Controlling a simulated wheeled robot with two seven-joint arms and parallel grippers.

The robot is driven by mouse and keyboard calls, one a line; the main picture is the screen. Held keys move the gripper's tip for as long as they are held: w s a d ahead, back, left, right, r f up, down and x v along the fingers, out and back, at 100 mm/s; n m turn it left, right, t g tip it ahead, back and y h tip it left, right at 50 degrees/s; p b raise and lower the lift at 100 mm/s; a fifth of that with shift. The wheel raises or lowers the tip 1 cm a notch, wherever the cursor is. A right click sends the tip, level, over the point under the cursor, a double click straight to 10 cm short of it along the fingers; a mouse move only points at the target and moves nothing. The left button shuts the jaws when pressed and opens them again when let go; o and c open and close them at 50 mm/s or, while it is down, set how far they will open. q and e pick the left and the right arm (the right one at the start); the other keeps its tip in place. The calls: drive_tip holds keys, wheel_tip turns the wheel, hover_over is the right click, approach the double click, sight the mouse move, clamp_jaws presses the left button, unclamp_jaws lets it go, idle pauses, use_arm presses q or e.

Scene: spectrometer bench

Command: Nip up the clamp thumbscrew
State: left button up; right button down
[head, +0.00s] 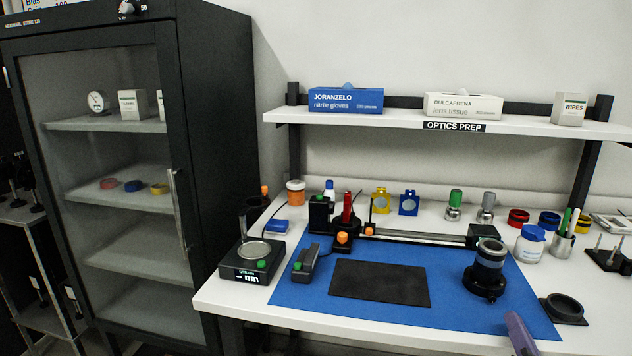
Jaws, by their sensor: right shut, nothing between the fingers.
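Small orange knobs show at the optical rail assembly at the back of the blue mat: one orange knob (342,238) low on the black clamp block and another orange knob (369,230) just right of it. I cannot tell for certain which is the clamp thumbscrew. A red upright piece (347,208) stands in the block. My right gripper (517,322) shows as a purple-grey tip at the bottom right, over the mat's front edge. It is shut and empty, well away from the knobs. My left gripper is not in view.
A dark pad (380,283) lies on the blue mat (300,291). A black cylindrical device (487,270) stands right of it, and a meter (252,262) stands left. A shelf (400,123) overhangs the back.

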sight(491, 297)
drive_tip(key=m, duration=0.3)
drive_tip(key=shift+s+d+f+b, duration=0.1)
drive_tip(key=shift+s+f+b, duration=0.1)
drive_tip(key=shift+b, duration=0.2)
drive_tip(key=shift+w+d+m, duration=0.1)
drive_tip(key=shift+m, duration=0.5)
drive_tip(key=x, duration=0.4)
drive_tip(key=shift+w+r+b, duration=0.15)
drive_tip(key=shift+w+b, duration=0.15)
drive_tip(key=shift+w, duration=0.05)
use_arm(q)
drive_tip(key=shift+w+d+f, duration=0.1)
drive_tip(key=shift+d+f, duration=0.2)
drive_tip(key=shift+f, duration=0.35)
use_arm(e)
drive_tip(key=shift+x, duration=1.05)
